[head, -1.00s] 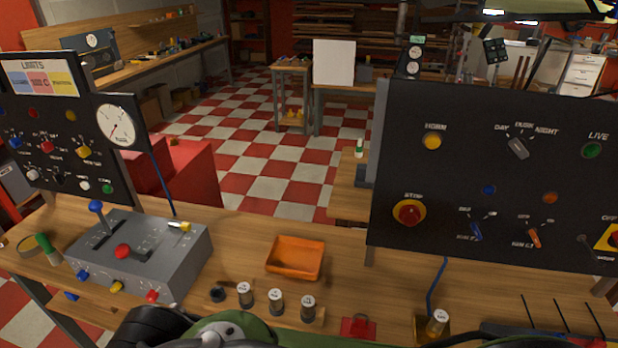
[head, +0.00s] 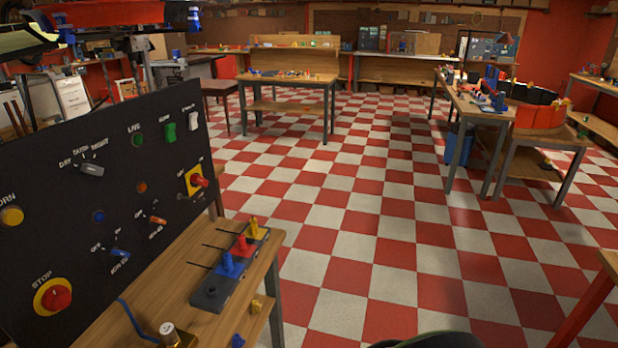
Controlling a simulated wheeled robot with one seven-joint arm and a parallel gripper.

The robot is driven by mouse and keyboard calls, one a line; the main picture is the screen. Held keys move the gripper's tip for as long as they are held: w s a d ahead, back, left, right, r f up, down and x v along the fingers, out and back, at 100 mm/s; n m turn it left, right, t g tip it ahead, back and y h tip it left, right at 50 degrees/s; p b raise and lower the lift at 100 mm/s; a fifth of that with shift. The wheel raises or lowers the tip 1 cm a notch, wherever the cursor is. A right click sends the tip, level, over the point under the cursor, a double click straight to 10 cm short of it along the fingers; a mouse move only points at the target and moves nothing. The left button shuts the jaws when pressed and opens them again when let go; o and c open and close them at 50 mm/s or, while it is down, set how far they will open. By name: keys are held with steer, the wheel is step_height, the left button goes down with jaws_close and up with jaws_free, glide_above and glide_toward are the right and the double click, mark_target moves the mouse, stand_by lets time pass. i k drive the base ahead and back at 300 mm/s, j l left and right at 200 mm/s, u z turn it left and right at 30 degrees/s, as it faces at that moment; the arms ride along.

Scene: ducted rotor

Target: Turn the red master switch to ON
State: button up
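The red switch (head: 198,181) sits on a square yellow plate at the right end of the black control panel (head: 60,215) in the head view. Its handle sticks out toward the right; small lettering around the plate is too small to read now, so I cannot tell its setting. A separate round red STOP button (head: 55,297) on a yellow disc is at the panel's lower left. My gripper is not in view; only a dark green curved piece of my own body shows at the bottom edge.
A brass-coloured cylinder (head: 170,335) stands at the front. Checkered floor (head: 370,230) lies open to the right, with more workbenches (head: 290,80) farther back.

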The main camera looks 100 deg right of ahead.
mark_target(196, 180)
steer(key=z, duration=2.65)
steer(key=i+l+u, duration=0.25)
steer(key=u, duration=0.2)
steer(key=i+l+u, duration=0.25)
steer(key=u, duration=0.2)
steer(key=i+l+u, duration=0.1)
steer(key=l+u, duration=0.35)
steer(key=i+l+u, duration=0.1)
steer(key=l+u, duration=0.3)
steer(key=l, duration=0.1)
